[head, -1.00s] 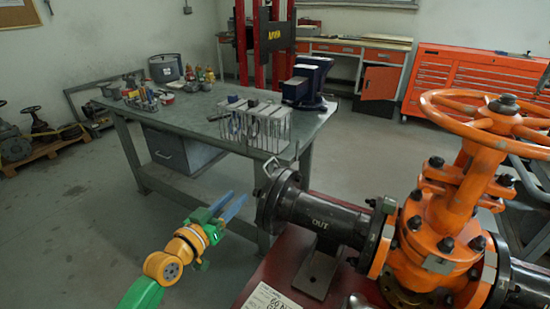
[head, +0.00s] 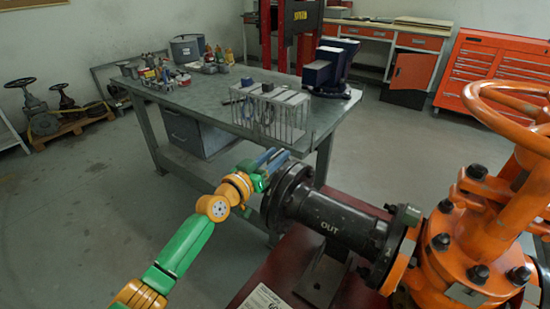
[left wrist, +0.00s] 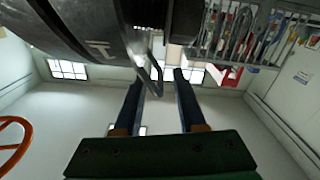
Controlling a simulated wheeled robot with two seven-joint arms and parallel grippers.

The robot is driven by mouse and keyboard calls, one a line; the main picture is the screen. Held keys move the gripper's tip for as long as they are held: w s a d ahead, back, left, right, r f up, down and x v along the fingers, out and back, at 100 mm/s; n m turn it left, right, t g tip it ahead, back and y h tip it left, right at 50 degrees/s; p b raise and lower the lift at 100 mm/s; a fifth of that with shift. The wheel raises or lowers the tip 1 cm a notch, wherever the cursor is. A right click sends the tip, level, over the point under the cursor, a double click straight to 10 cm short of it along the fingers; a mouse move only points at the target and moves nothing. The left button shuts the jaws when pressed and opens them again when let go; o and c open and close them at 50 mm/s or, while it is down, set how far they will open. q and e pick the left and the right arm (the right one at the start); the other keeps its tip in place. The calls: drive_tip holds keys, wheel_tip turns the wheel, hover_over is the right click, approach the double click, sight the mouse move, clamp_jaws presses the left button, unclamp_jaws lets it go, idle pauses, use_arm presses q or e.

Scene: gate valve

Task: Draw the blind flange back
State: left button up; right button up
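The blind flange (head: 274,203) is the dark disc at the left end of the black pipe marked OUT (head: 335,218). My left gripper (head: 268,161) is at its upper left edge in the head view. In the left wrist view the dark round flange end (left wrist: 85,28) fills the upper left. A thin grey bent handle (left wrist: 152,78) shows between the two blue fingers of my left gripper (left wrist: 157,85). The fingers are apart, and I cannot see them pressing on the handle. In the head view the gripper hides the handle. My right gripper is not in view.
The orange gate valve (head: 460,235) with its handwheel stands right of the pipe on a red base (head: 262,270). A grey workbench (head: 225,90) with a wire rack (head: 270,108) and a blue vise (head: 328,72) is close behind.

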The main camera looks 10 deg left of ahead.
use_arm(q)
clamp_jaws()
idle(1.4)
